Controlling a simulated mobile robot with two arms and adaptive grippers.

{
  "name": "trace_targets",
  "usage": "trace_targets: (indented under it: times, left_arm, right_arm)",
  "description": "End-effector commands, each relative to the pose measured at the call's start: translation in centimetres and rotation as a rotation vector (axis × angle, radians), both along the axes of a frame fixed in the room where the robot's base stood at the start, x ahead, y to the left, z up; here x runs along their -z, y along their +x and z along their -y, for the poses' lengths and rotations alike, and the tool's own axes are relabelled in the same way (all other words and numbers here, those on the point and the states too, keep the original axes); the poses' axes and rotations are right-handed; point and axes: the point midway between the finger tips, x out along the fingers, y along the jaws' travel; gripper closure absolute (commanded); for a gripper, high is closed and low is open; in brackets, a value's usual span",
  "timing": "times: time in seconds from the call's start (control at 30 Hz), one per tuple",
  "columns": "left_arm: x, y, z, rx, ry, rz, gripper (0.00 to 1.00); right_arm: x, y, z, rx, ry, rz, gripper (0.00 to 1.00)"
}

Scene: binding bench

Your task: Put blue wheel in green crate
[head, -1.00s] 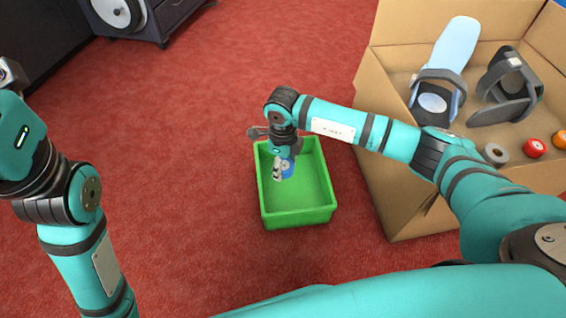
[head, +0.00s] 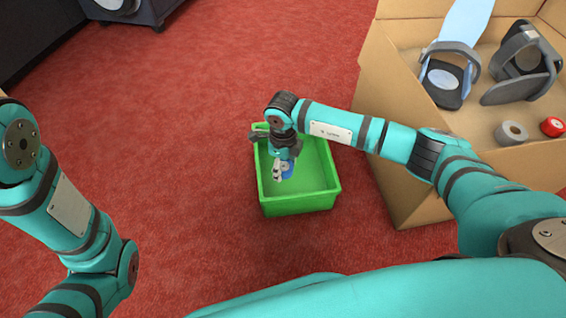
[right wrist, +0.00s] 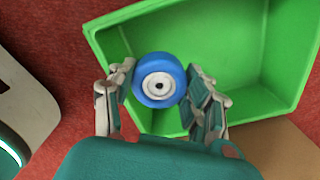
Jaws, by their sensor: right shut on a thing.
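The blue wheel (right wrist: 160,80), with a pale hub, sits between the fingers of my right gripper (right wrist: 162,88) in the right wrist view. My right gripper (head: 283,172) is shut on it. In the head view the blue wheel (head: 288,169) shows only in part beside the fingers. The green crate (head: 300,205) stands on the red floor, and its inside looks empty. The gripper and wheel are over the crate's opening; I cannot tell how high above its bottom. The crate also fills the upper part of the right wrist view (right wrist: 255,60). My left gripper is out of view; only my left arm shows.
A large cardboard box (head: 395,180) stands right of the crate. It holds ski-binding-like parts (head: 450,75), a grey roll (head: 511,133) and a red wheel (head: 552,127). A dark cabinet (head: 130,12) is at the upper left. Red floor left of the crate is clear.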

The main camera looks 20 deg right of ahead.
Motion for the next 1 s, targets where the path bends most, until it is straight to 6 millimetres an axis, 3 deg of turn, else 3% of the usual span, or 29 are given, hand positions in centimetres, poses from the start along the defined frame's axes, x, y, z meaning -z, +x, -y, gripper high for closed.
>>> trace_targets:
  times: [0.1,1.0]
  left_arm:
    - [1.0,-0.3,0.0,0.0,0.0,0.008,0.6]
    - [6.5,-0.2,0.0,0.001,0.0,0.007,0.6]
  right_arm:
    - [1.6,0.0,0.0,0.0,-0.001,-0.001,0.82]
    - [10.0,0.0,0.0,0.0,0.0,0.0,0.82]
